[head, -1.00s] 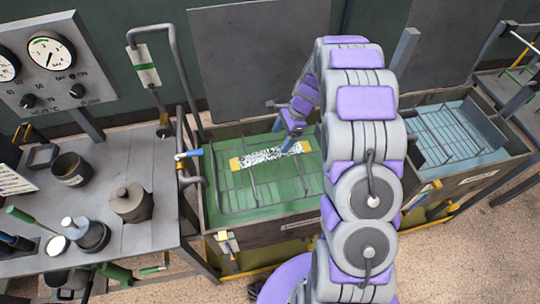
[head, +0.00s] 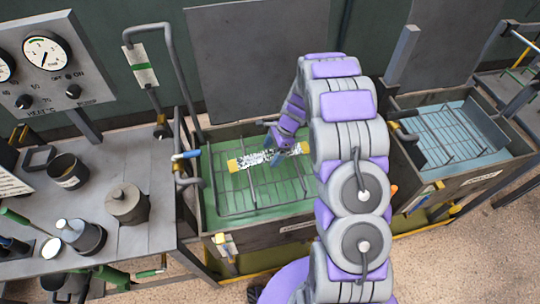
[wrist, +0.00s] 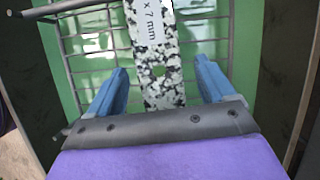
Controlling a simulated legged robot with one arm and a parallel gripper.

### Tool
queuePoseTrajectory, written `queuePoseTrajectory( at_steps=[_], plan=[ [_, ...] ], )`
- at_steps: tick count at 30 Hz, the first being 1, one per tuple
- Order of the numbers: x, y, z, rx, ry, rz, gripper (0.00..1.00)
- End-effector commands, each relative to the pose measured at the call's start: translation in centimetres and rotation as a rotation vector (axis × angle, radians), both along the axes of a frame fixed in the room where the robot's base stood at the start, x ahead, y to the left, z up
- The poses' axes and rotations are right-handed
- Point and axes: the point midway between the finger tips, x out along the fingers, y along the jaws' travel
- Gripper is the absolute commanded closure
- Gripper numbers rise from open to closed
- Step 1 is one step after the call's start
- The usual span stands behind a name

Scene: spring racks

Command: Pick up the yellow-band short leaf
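The yellow-band short leaf (head: 252,159) is a flat strip, speckled black and white, with yellow ends. It lies across the wire rack (head: 232,190) in the green-filled tank. In the head view my gripper (head: 277,158) is over the leaf's middle and hides part of it. In the wrist view my gripper (wrist: 160,70) is open, its two blue fingers apart with the leaf (wrist: 161,92) showing between them. A white label reading "x 7 mm" is on the leaf. I cannot tell how high the fingertips are above it.
The green tank's walls (head: 262,232) surround the rack. A pale blue tank (head: 465,140) with another rack stands to the right. A grey bench (head: 140,190) at left holds a lidded pot (head: 127,204) and a dark cup (head: 69,171). A blue-handled tap (head: 187,155) reaches the tank's left edge.

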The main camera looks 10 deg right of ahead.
Motion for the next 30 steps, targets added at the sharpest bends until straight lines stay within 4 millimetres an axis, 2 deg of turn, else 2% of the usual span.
queuePoseTrajectory(
  at_steps=[2, 24, 30],
  plan=[
    [0.01, 0.02, 0.01, 0.000, 0.000, 0.000, 0.24],
    [0.03, 0.00, 0.00, 0.000, 0.000, 0.000, 0.95],
    [0.04, -0.01, 0.03, 0.000, 0.000, 0.000, 0.96]
  ],
)
